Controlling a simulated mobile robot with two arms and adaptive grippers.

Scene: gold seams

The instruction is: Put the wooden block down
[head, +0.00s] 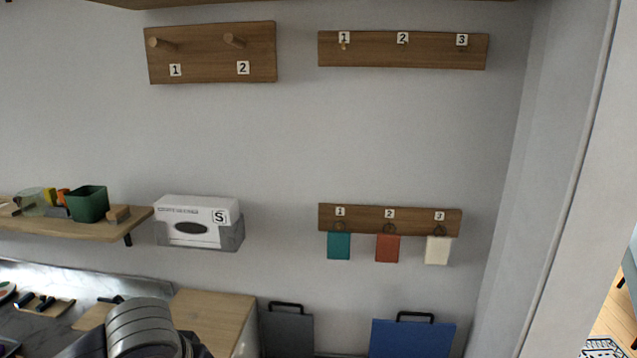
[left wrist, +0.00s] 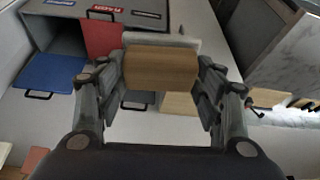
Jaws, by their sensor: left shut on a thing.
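In the left wrist view my left gripper (left wrist: 162,74) is shut on a wooden block (left wrist: 162,62), with one finger pad on each side of it. The block is light brown with visible grain and is held across the jaws. It hides part of what lies behind it. In the head view only part of my left arm shows at the bottom left; its gripper and the held block are not visible there. My right gripper is in neither view.
A wall shelf (head: 60,226) holds a green cup (head: 87,204) and a small wooden piece (head: 118,214). A white box (head: 196,220) is beside it. Peg rails and hanging coloured tags are on the wall. Grey (head: 287,335) and blue (head: 412,340) handled panels stand below.

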